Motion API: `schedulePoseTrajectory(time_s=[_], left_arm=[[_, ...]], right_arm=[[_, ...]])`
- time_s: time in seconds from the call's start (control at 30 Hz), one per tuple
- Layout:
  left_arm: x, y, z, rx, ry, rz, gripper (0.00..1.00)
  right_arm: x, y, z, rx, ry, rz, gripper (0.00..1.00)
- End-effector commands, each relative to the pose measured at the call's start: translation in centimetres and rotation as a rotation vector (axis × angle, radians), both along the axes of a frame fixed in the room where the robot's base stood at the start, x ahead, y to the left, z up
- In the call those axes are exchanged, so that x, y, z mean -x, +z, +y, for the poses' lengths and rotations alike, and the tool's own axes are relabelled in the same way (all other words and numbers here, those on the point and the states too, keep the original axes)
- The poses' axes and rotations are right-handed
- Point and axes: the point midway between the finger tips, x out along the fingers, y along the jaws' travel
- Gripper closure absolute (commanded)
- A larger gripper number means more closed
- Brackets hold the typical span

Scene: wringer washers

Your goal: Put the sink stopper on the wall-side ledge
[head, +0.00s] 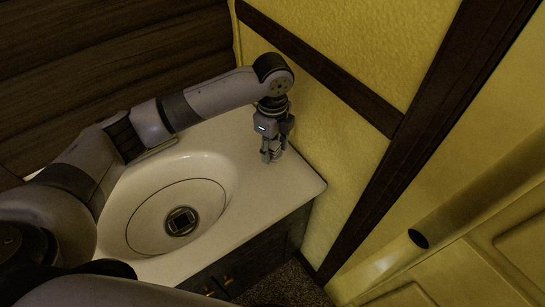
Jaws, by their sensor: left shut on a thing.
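The white sink (150,262) has a round basin with a metal drain (181,221) at its bottom. The wall-side ledge (290,183) is the flat white strip on the sink's right, along the yellow wall. My left gripper (271,157) points down just over this ledge, right of the basin. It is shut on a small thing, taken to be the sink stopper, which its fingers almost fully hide. I cannot tell whether the held thing touches the ledge. My right gripper is not in view.
The yellow wall (345,140) with dark wood trim (320,70) rises close on the right of my gripper. Dark wood panels (110,70) stand behind the sink. A dark cabinet (265,245) is under the sink's front edge. The ledge around the gripper looks clear.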

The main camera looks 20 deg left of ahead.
Motion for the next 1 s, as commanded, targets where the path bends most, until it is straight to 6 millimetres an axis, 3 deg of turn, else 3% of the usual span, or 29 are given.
schedulePoseTrajectory(time_s=[0.23, 0.43, 0.83, 0.87, 1.0], left_arm=[[0.0, -1.9, 0.0, -0.001, 0.0, 0.002, 0.87], [0.0, -4.8, 0.0, -0.001, 0.001, 0.002, 0.87], [0.0, -5.5, 0.0, 0.0, 0.0, -0.001, 0.87], [0.0, -5.5, 0.0, 0.0, 0.0, -0.001, 0.6], [0.0, -5.5, 0.0, 0.0, 0.0, -0.001, 0.5]], right_arm=[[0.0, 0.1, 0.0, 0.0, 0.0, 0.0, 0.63], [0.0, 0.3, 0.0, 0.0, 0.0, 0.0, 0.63], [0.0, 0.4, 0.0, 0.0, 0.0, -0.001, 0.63], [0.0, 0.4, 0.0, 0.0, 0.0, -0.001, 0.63], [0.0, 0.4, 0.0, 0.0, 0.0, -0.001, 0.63]])
